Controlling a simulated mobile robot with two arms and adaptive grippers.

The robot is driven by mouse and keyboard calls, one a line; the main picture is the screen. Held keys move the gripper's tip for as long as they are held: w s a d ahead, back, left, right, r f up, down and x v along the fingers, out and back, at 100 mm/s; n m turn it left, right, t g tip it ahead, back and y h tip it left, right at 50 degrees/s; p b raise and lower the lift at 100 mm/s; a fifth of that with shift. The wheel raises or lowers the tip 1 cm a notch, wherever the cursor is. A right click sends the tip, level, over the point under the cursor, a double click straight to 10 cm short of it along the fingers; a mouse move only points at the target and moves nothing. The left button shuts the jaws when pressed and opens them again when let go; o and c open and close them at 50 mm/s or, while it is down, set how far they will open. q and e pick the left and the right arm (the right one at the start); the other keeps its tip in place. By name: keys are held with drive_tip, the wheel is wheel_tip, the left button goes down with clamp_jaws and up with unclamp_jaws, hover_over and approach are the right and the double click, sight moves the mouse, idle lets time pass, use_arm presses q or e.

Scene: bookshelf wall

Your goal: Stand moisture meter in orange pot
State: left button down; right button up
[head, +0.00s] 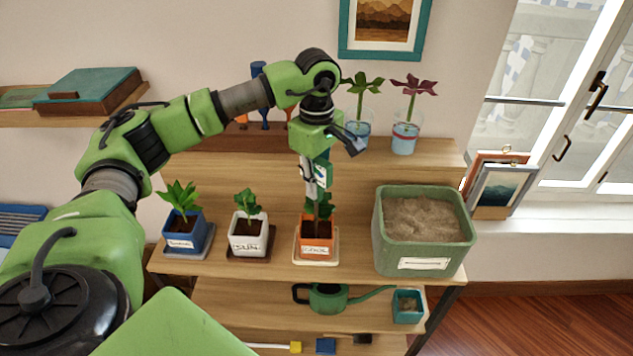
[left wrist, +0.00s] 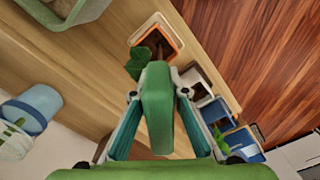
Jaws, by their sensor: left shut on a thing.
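My left gripper (head: 315,180) points down above the orange pot and is shut on the moisture meter (head: 322,176), a green piece largely hidden by the fingers. In the left wrist view the green meter (left wrist: 157,108) sits between the two fingers. The orange pot (head: 316,230) holds soil and a leafy plant and stands on a pale saucer on the shelf top. It also shows in the left wrist view (left wrist: 172,33), beyond the meter's end. The meter appears above the pot, beside the plant's leaves; I cannot tell whether its lower end touches the soil. My right gripper is not in view.
A white pot (head: 247,240) and a blue pot (head: 184,233) with plants stand to the left. A green tub of soil (head: 424,262) stands close on the right. Two glasses with plants (head: 405,137) stand behind. A watering can (head: 328,299) is on the lower shelf.

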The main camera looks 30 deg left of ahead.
sight(316, 163)
use_arm(q)
drive_tip(key=shift+f+b, duration=1.25)
drive_tip(key=shift+f, duration=0.4)
drive_tip(key=c, duration=1.5)
unclamp_jaws()
drive_tip(key=shift+r, duration=0.1)
wheel_tip(316, 163, up, 9)
drive_tip(key=p, duration=0.6)
